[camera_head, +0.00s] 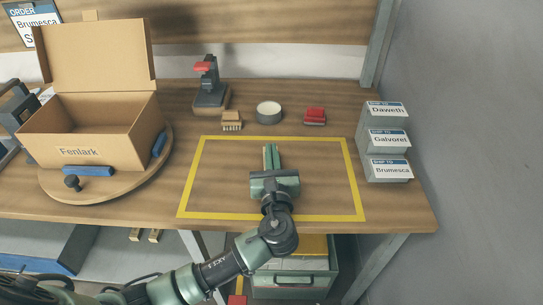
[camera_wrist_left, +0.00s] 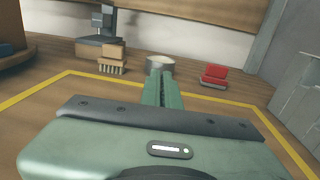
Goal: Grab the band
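I cannot make out with certainty which thing is the band. Over the yellow-outlined area of the bench is my left gripper (camera_head: 271,148), its green fingers together with nothing seen between them; they also show in the left wrist view (camera_wrist_left: 161,82). Beyond the fingertips stands a round grey tin-like piece with a pale top (camera_head: 269,112), partly hidden behind the fingers in the left wrist view (camera_wrist_left: 159,64). A wooden brush (camera_head: 232,121) is left of it and a red block-like item (camera_head: 315,116) is right. My right gripper is not in view.
An open cardboard box labelled Fenlark (camera_head: 80,152) stands on a round wooden turntable (camera_head: 115,190) at left. A red-topped tool (camera_head: 210,85) stands at the back. Labelled grey bins (camera_head: 388,140) line the right side. The yellow outline (camera_head: 355,180) encloses clear bench.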

